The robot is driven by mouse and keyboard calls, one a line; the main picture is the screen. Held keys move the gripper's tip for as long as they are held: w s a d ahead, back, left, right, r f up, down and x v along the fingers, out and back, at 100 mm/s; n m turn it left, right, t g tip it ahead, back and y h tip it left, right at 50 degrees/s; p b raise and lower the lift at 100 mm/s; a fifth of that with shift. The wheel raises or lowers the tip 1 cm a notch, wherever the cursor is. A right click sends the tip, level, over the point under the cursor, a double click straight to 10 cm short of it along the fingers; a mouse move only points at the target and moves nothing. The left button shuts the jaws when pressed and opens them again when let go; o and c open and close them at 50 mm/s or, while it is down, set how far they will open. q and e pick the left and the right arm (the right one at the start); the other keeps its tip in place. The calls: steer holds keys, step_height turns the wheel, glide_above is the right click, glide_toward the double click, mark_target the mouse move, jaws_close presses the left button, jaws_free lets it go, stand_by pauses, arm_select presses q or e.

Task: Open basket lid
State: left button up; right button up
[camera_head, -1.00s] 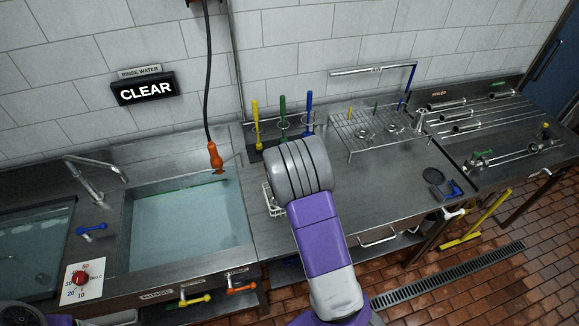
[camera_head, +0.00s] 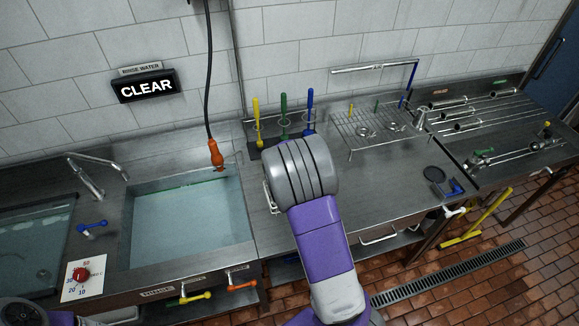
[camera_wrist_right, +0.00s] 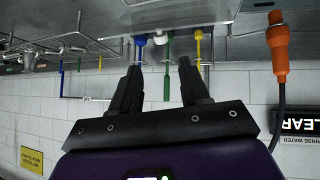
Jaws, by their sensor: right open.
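A small wire basket (camera_head: 268,196) sits on the steel counter just right of the rinse sink. Only a strip of its left side shows in the head view; my right wrist hides the rest, and I cannot make out its lid. My right arm reaches over the counter, with its fingers hidden behind the wrist in the head view. In the right wrist view my right gripper (camera_wrist_right: 160,76) has its two fingers apart with nothing between them. My left gripper is not in view.
Yellow, green and blue brushes (camera_head: 283,116) stand in a rack behind my wrist. An orange sprayer (camera_head: 215,155) hangs over the water-filled sink (camera_head: 190,225). A wire rack (camera_head: 375,130) stands at the back right. The counter (camera_head: 385,190) right of my arm is mostly clear.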

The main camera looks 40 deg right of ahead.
steer(key=v, duration=0.7)
steer(key=shift+c, duration=0.3)
